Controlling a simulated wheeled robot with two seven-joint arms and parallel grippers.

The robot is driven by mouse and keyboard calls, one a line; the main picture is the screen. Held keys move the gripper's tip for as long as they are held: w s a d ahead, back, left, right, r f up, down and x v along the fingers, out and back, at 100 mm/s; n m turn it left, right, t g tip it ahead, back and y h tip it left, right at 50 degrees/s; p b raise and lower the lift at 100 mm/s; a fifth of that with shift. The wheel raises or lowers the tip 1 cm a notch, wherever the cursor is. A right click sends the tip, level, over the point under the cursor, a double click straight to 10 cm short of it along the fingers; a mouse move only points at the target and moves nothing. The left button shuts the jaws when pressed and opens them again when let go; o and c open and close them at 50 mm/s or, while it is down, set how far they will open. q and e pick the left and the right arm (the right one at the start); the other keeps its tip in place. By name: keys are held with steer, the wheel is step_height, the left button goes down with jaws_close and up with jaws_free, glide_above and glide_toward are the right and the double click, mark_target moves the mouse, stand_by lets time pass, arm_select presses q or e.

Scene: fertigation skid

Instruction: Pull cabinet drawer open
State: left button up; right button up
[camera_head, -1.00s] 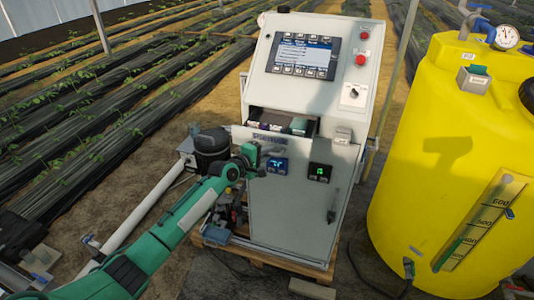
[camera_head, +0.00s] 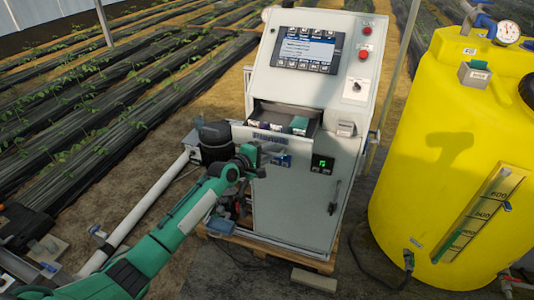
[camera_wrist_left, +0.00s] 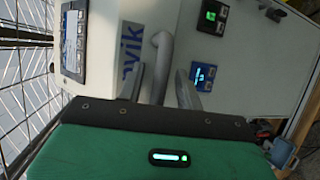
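The grey cabinet (camera_head: 295,200) stands upright in the middle of the head view. Its drawer (camera_head: 247,133), below the screen, stands partly out, with small items showing inside. My left gripper (camera_head: 254,158) is at the drawer front, below its blue lettering. The exact contact is partly hidden. My right gripper is in neither view.
A blue display (camera_head: 281,161) and a green display (camera_head: 322,163) sit on the cabinet below the drawer. A yellow tank (camera_head: 425,150) stands close on the right. A dark canister (camera_head: 215,138) and a white pipe (camera_head: 150,205) are on the left.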

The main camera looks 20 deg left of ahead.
arm_select(q)
steer(key=b+v, duration=0.3)
steer(key=v, duration=1)
steer(key=shift+s+a, duration=0.2)
steer(key=shift+s, duration=0.15)
steer(key=shift+r, duration=0.1)
